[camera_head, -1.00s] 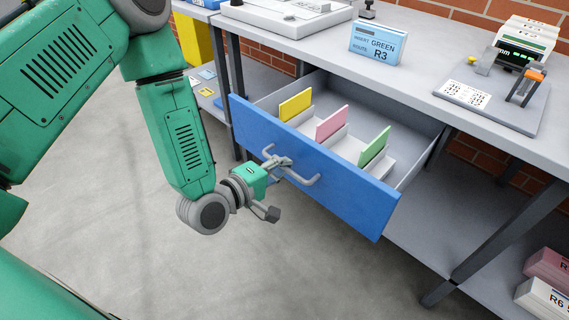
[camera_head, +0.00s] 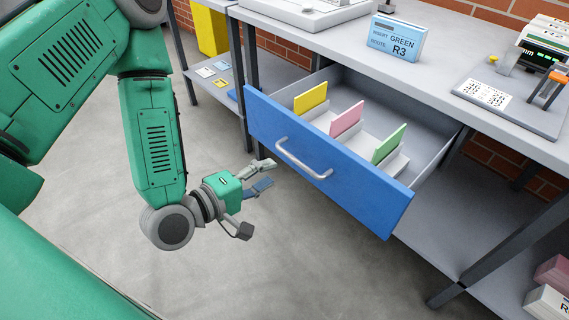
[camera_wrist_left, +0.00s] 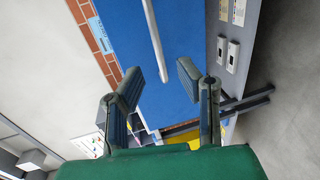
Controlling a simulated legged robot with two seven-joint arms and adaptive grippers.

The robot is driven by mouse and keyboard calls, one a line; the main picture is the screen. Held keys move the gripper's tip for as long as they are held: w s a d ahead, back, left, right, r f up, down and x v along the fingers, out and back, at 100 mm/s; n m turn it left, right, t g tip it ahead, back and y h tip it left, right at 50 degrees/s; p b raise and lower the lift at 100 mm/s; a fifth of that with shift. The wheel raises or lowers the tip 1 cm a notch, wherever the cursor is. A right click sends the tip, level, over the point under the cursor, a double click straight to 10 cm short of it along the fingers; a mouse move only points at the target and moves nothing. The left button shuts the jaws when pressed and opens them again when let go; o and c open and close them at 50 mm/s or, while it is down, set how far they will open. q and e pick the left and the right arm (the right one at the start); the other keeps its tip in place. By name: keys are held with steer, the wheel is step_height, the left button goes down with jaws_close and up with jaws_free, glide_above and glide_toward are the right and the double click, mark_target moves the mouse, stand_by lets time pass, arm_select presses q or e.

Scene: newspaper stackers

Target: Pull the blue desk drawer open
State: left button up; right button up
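The blue desk drawer (camera_head: 372,200) stands pulled out from under the grey desk. Its inside shows, with yellow (camera_head: 310,97), pink (camera_head: 347,118) and green (camera_head: 389,144) divider cards. A grey bar handle (camera_head: 303,160) is on its front. My left gripper (camera_head: 267,175) is open and empty, in front of the drawer and to the left of the handle, apart from it. In the left wrist view its two fingers (camera_wrist_left: 158,82) are spread, with the blue front (camera_wrist_left: 185,40) and the handle (camera_wrist_left: 154,40) beyond them. My right gripper is not in view.
On the desk top (camera_head: 340,45) are a blue and white R3 box (camera_head: 397,38) and a grey device tray (camera_head: 510,98). Dark desk legs (camera_head: 520,235) and a lower shelf (camera_head: 440,240) are below. Grey floor (camera_head: 300,270) is open in front of the drawer.

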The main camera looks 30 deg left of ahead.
arm_select(q)
steer(key=v, duration=0.3)
steer(key=shift+a, duration=0.1)
steer(key=shift+f, duration=0.15)
steer(key=s+d+f+m+g+y, duration=0.1)
steer(key=s+f+m+g, duration=0.25)
steer(key=f, duration=0.25)
steer(key=s+f+m+g+y, duration=0.1)
steer(key=s+f+m+g, duration=0.25)
steer(key=f+m, duration=0.2)
steer(key=s+a+f+m+g+y, duration=0.3)
steer(key=s+a+f+m+g, duration=0.1)
steer(key=s, duration=0.5)
step_height(320, 180, down, 3)
steer(key=m+g, duration=0.1)
steer(key=g, duration=0.2)
steer(key=shift+s+a+r+m, duration=0.2)
steer(key=shift+s+m, duration=0.1)
